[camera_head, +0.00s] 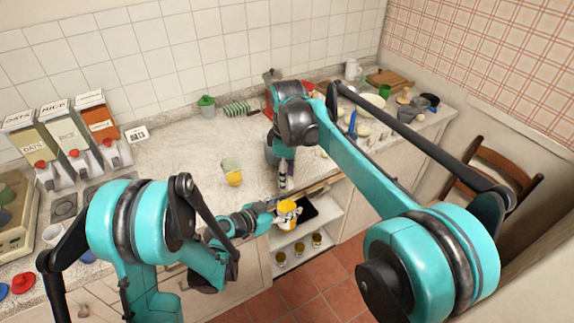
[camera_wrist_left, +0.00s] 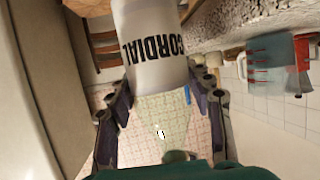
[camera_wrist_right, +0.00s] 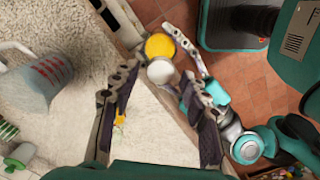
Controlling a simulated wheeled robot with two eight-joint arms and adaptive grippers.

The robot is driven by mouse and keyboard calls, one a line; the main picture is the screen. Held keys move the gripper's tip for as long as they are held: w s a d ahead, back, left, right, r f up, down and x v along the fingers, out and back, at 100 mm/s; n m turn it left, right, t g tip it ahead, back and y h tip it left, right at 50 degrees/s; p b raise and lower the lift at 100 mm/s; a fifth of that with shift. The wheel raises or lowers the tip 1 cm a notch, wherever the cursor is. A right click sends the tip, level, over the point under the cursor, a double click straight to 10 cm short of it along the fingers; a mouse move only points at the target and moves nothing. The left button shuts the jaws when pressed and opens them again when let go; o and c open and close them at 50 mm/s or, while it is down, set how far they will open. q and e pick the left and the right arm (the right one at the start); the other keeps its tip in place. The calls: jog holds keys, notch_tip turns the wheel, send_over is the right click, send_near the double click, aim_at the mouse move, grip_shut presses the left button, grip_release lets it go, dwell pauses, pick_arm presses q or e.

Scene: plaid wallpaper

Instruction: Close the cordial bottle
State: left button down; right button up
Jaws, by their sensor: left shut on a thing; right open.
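The cordial bottle (camera_head: 288,213) is held just off the counter's front edge, over an open cabinet. In the left wrist view it is a pale cylinder with dark CORDIAL lettering (camera_wrist_left: 153,50). My left gripper (camera_head: 270,206) is shut around its body. In the right wrist view a yellow round lid (camera_wrist_right: 159,45) shows beside a white round top (camera_wrist_right: 160,71), apparently the lid swung open. My right gripper (camera_head: 284,186) is open above the bottle, its fingers (camera_wrist_right: 158,76) on either side of the white top and apart from it. The hinge is too small to make out.
A measuring jug (camera_wrist_right: 40,78) stands on the counter (camera_head: 185,160). Jars (camera_head: 299,248) stand on the low shelf below the bottle. Dispensers (camera_head: 68,140) are at left, and crowded dishes (camera_head: 375,105) at right. The middle counter is mostly clear.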

jog(key=shift+f, duration=0.75)
grip_shut()
